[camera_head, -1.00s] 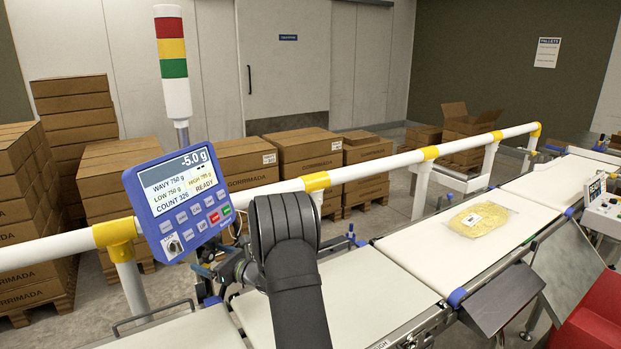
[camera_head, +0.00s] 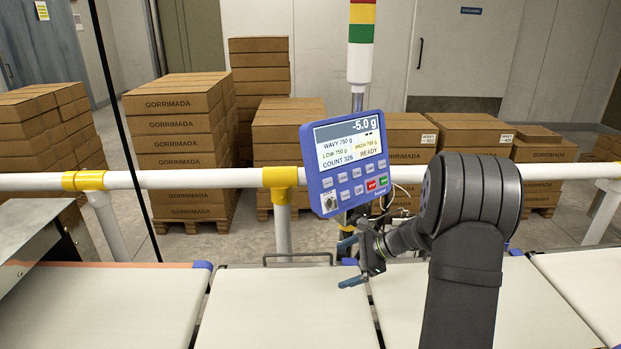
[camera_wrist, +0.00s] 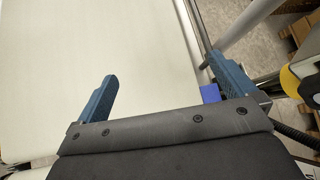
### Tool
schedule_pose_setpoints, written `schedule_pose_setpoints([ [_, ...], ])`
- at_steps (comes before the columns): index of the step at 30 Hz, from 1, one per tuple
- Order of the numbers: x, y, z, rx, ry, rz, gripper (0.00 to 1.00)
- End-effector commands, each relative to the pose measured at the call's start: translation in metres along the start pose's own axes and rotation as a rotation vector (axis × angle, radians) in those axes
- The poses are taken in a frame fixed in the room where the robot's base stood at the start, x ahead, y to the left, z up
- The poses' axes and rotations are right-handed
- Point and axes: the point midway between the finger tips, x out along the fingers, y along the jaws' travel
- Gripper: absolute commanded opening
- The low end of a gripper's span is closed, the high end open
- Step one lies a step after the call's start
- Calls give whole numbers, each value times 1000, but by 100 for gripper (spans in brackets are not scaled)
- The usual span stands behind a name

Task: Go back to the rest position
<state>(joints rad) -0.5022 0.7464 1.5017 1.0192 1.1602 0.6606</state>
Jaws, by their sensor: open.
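My gripper (camera_head: 352,264) is in the head view, above the far part of the belt and just below the blue weigher display (camera_head: 350,160). In the wrist view my gripper (camera_wrist: 165,88) has its two blue fingers wide apart, with nothing between them. White belt (camera_wrist: 110,50) lies under the fingers. My dark arm reaches up from the bottom of the head view and bends over toward the display. The display reads -5.0 g, COUNT 326 and READY.
A white rail (camera_head: 225,177) with yellow joints runs behind the belts. A red, yellow and green light tower (camera_head: 360,45) stands behind the display. Stacked cartons (camera_head: 180,145) stand beyond the rail. The left belt section (camera_head: 100,305) is bare.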

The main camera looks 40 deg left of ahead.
Motion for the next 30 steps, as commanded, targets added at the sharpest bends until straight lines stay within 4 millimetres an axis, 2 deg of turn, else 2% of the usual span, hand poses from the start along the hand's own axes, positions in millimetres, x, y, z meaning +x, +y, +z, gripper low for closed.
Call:
schedule_pose_setpoints([
  [1, 11, 12, 8, -34, 33, 90, 100],
  [6, 29, 48, 17, -127, 192, 370, 100],
  [9, 31, 64, 19, -182, 311, 517, 100],
  [14, 24, 76, 20, -276, 534, 710, 100],
  [19, 11, 71, 27, -374, 800, 852, 100],
  [23, 8, 56, 46, -448, 1045, 922, 100],
  [26, 11, 40, 72, -506, 1261, 930, 100],
  [30, 19, 14, 123, -597, 1574, 846, 100],
])
